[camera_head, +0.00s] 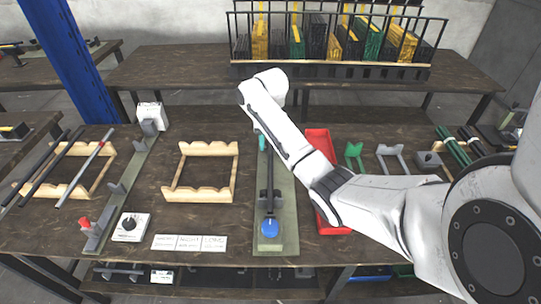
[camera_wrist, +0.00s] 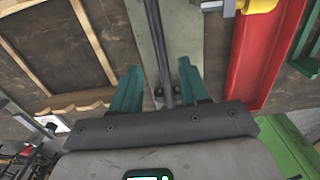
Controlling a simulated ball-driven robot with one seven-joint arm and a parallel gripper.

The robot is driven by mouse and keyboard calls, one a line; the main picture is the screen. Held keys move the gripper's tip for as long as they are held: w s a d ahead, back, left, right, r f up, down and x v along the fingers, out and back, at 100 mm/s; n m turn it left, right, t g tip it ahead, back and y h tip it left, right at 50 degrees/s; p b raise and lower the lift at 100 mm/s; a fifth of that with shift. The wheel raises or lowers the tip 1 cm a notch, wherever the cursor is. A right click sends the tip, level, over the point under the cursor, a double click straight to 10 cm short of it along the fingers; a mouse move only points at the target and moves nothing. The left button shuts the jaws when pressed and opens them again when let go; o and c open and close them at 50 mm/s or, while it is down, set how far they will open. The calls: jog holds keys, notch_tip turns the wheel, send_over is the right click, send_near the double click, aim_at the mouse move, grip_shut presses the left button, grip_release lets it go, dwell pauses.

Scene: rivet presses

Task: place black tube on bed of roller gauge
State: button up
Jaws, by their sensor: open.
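A black tube (camera_head: 270,178) lies lengthwise along a narrow grey-green gauge bed (camera_head: 289,220) with a blue knob at its near end. In the wrist view the tube (camera_wrist: 157,40) runs over the pale gauge bed (camera_wrist: 142,22). My gripper (camera_wrist: 159,68) is open, with one teal finger on each side of the tube. I cannot tell whether the fingers touch it. In the head view only a bit of teal finger (camera_head: 262,142) shows beside my arm. The tube's far end is hidden by my arm, and its contact with the supports is unclear.
A red tray (camera_head: 318,140) stands close right of the gauge. An empty wooden rack (camera_head: 201,195) is to the left. Farther left are another long fixture (camera_head: 122,178) with a red knob and a rack of tubes (camera_head: 64,170). Green and grey holders (camera_head: 354,152) stand right.

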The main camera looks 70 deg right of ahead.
jog(key=shift+r+p, duration=0.9)
jog(key=shift+r, duration=1.5)
jog(key=w+a+f+m+t+y, duration=0.1)
jog(key=a+f+m, duration=0.4)
jog(key=a, duration=0.8)
jog(key=w+a+f+m, duration=0.1)
jog(key=a+f+m, duration=0.35)
jog(key=a, duration=0.75)
jog(key=s+a+f+m, duration=0.4)
jog(key=s+a+m, duration=0.2)
jog(key=s+a, duration=0.3)
jog(key=s+a+r+m+h, duration=0.1)
jog(key=s+m, duration=0.6)
jog(key=s, duration=0.3)
jog(key=shift+s+a+r, duration=0.15)
jog(key=shift+s+r, duration=0.05)
jog(key=shift+r, duration=0.05)
jog(key=shift+m, duration=0.25)
